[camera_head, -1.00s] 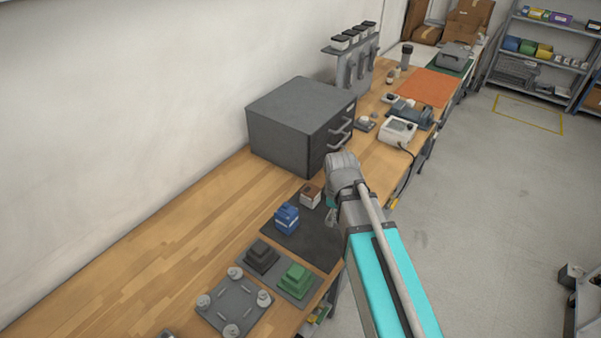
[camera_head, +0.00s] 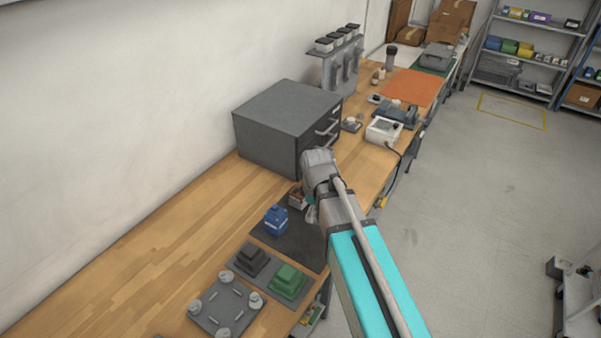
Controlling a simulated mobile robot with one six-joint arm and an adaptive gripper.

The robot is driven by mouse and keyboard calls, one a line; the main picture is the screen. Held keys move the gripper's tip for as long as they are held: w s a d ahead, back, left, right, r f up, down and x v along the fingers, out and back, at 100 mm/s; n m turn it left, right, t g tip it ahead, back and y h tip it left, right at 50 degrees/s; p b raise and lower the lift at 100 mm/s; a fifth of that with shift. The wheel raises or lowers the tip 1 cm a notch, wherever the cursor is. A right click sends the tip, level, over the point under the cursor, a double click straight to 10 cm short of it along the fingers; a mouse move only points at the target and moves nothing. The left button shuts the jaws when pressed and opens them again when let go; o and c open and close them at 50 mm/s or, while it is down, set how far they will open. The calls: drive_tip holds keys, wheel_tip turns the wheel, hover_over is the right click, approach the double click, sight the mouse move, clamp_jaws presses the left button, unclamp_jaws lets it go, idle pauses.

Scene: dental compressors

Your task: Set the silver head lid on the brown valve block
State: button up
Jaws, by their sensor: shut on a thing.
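The brown valve block (camera_head: 296,200) stands on the dark mat (camera_head: 290,243), close to the grey drawer cabinet. It is partly hidden by my arm and gripper. My gripper (camera_head: 311,214) is low over the mat, just right of the brown block, and largely covered by my own wrist. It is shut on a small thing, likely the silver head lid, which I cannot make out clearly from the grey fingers. I cannot tell whether it touches the block. A blue block (camera_head: 276,221) stands on the mat to the left of the brown one.
The grey drawer cabinet (camera_head: 285,120) stands behind the mat. A black stepped block (camera_head: 250,261) and a green one (camera_head: 288,280) sit on a grey tray in front. A grey plate with posts (camera_head: 224,309) is nearer. The bench (camera_head: 170,250) is bare at left.

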drive_tip(key=m, duration=0.2)
hover_over(297, 190)
drive_tip(key=shift+f, duration=0.15)
drive_tip(key=shift+s+f, duration=0.1)
drive_tip(key=shift+f, duration=0.05)
wheel_tip(297, 190, down, 5)
drive_tip(key=b, duration=0.5)
drive_tip(key=shift+b, duration=0.3)
drive_tip(key=shift+r, duration=0.2)
drive_tip(key=shift+f+b, duration=0.45)
drive_tip(key=shift+f, duration=0.25)
idle(2.4)
drive_tip(key=o, duration=1)
drive_tip(key=shift+o, duration=0.2)
